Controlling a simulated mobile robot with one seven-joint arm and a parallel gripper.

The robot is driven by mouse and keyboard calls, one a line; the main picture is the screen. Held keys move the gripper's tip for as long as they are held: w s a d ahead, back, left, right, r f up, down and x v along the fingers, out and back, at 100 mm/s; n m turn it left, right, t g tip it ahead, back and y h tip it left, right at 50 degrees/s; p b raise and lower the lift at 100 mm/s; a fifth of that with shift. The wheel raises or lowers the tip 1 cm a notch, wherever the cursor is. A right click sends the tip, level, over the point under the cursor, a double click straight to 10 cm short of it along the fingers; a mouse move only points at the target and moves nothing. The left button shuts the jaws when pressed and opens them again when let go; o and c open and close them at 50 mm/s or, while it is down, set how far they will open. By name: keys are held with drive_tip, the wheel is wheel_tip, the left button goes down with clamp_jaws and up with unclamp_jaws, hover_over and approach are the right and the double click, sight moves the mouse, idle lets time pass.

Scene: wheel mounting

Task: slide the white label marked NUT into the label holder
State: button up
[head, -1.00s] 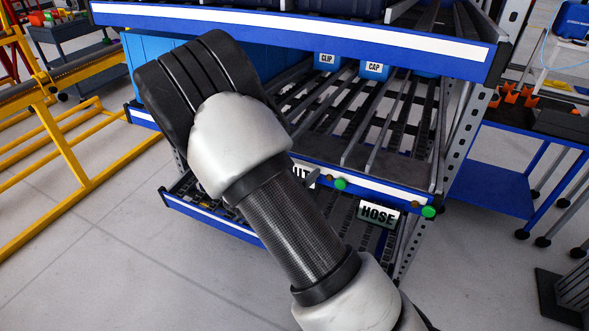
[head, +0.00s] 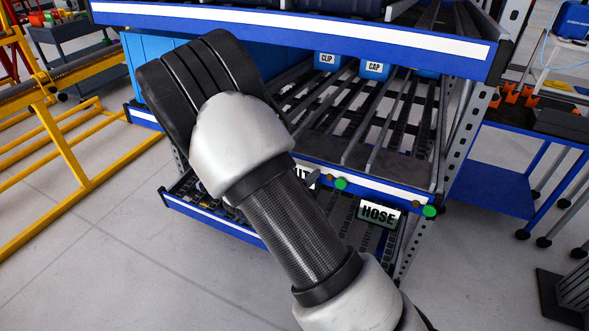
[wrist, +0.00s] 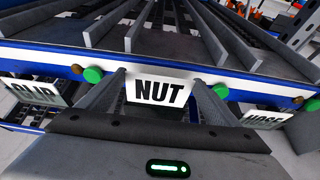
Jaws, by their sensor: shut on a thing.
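The white NUT label (wrist: 160,91) is upright and faces me in the wrist view, between the two grey fingers of my gripper (wrist: 160,85), which is shut on it. The label is in front of the blue shelf rail (wrist: 50,60), with a green button on either side. I cannot tell whether it touches the rail. The label holder is not clearly visible; the label and fingers cover that stretch. In the head view my arm hides most of the gripper, and only a corner of the label (head: 302,173) shows beside it.
A HOSE label (head: 378,214) hangs below the rail to the right, and another lettered label (wrist: 35,91) hangs to the left. Green buttons (wrist: 93,75) and brown knobs line the rail. Shelf lanes with blue bins (head: 374,70) lie behind.

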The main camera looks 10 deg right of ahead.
drive_tip(key=shift+f+b, duration=2.4)
drive_tip(key=shift+f, duration=0.4)
drive_tip(key=o, duration=0.9)
drive_tip(key=shift+r, duration=0.1)
drive_tip(key=p+v, duration=0.4)
drive_tip(key=v, duration=1.3)
drive_tip(key=shift+s+a, duration=0.15)
drive_tip(key=shift+s, duration=0.05)
